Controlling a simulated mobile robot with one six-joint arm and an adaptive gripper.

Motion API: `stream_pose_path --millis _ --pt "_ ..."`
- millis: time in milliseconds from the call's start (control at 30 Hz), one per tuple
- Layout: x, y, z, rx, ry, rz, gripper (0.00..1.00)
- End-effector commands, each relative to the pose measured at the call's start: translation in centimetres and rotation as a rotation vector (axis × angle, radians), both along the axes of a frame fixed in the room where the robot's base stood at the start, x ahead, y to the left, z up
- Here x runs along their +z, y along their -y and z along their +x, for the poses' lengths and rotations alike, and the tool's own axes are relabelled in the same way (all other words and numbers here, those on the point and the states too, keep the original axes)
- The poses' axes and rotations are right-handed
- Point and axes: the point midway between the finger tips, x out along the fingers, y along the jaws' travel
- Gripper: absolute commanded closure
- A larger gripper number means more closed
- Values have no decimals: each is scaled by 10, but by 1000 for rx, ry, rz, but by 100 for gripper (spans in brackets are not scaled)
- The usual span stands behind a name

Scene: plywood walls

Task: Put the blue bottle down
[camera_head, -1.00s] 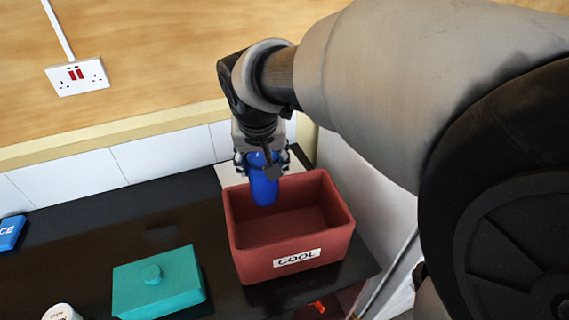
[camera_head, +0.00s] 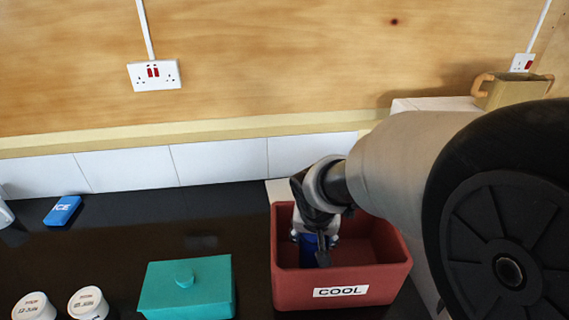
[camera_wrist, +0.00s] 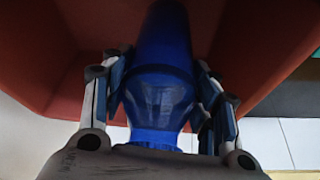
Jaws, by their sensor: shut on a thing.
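The blue bottle (camera_wrist: 160,90) is held between the two fingers of my gripper (camera_wrist: 160,112) in the wrist view. In the head view, my gripper (camera_head: 314,240) reaches down inside the red box labelled COOL (camera_head: 393,272), with part of the blue bottle (camera_head: 309,252) showing below it. The bottle's lower end is hidden in the head view, so I cannot tell whether it touches the box floor. In the wrist view, the red box (camera_wrist: 40,50) surrounds the bottle's far end.
A teal lidded box (camera_head: 187,286) stands left of the red box on the black worktop (camera_head: 110,245). Two white-lidded jars (camera_head: 88,303) and a blue ICE pack (camera_head: 62,210) are further left. A tan pot (camera_head: 512,91) stands at the right. White tiles run behind.

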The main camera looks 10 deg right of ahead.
Motion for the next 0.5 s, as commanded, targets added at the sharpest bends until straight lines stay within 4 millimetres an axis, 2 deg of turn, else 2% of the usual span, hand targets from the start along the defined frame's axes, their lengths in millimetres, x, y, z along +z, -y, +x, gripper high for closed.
stream_pose_path --millis 33,133,500 --pt "-13 0 0 1 -2 -2 80" --pt "-24 0 0 1 0 -1 80" --pt "-27 0 1 1 2 -1 80"
